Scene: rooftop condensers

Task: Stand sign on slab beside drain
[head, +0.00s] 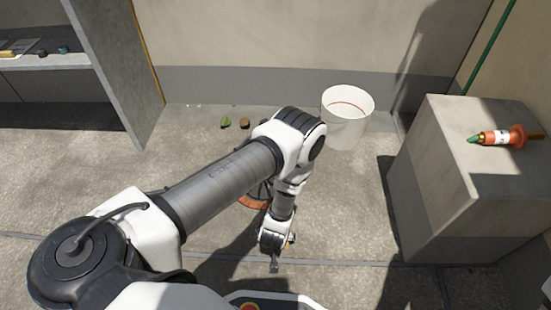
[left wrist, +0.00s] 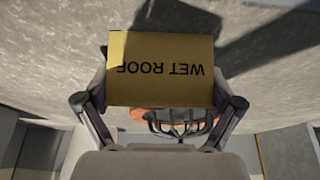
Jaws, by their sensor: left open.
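The yellow sign (left wrist: 160,82) with black "WET ROOF" lettering fills the space between the fingers of my left gripper (left wrist: 158,104) in the left wrist view, its text upside down there. The fingers are open, one at each side of the sign. Whether its foot rests on the slab is hidden. The drain (left wrist: 150,115), an orange ring with a dark cage, shows just behind the sign. In the head view the drain (head: 252,202) is partly covered by my left arm, and my left gripper (head: 274,264) is low over the concrete slab (head: 345,220). My right gripper is out of view.
A white bucket (head: 346,130) stands by the back wall. A concrete block (head: 440,165) at the right carries an orange and white object (head: 497,137) with a green tip. Small green (head: 225,122) and brown (head: 245,124) bits lie near the wall. A grey shelf (head: 45,62) is at the left.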

